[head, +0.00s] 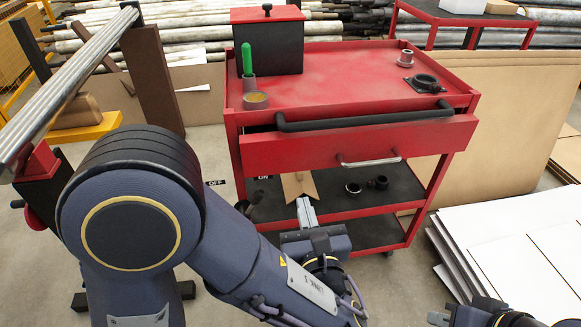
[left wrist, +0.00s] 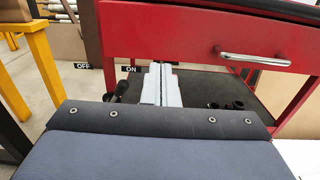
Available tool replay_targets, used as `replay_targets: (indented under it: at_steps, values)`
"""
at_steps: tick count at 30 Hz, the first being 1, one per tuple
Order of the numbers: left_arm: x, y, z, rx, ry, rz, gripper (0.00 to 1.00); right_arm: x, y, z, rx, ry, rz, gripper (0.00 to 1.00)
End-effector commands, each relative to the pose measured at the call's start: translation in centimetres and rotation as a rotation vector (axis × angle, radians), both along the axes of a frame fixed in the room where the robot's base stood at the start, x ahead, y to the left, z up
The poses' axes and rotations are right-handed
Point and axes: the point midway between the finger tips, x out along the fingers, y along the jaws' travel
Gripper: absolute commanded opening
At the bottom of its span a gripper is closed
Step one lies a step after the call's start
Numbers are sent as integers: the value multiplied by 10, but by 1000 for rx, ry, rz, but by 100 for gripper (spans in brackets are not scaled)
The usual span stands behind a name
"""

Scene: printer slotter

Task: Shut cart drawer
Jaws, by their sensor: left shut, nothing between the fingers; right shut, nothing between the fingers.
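The red cart (head: 350,75) stands in the middle of the head view. Its red drawer (head: 300,150) sticks out toward me below the black push bar, so it is partly open. The drawer's silver handle (head: 370,161) also shows in the left wrist view (left wrist: 255,60), where the red drawer front (left wrist: 185,30) fills the top. My left gripper (head: 306,212) is shut and empty, below the drawer and left of the handle, apart from both. Its pale fingers show in the left wrist view (left wrist: 161,82). My right gripper (head: 438,318) is at the bottom edge, shut and empty, far from the drawer.
The dark lower shelf (head: 335,195) holds small black parts. White sheets (head: 510,240) lie at right.

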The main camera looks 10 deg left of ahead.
Motion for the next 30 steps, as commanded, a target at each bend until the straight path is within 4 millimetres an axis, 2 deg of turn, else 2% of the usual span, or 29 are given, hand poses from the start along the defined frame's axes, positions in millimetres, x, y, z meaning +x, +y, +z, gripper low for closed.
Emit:
replay_targets:
  at_steps: [9, 15, 21, 30]
  values:
    - [65, 24, -3, -4, 1, 10, 0, 0, 0, -17, -1, -1, 2, 0]
    - [98, 34, -2, -3, 0, 8, 0, 1, 0, -26, -1, -1, 2, 0]
    - [115, 39, -1, -3, 1, 4, 0, 1, 0, -30, -1, -1, 2, 0]
    - [118, 40, 0, -3, 1, 4, 0, 1, 0, -30, -1, -1, 2, 0]
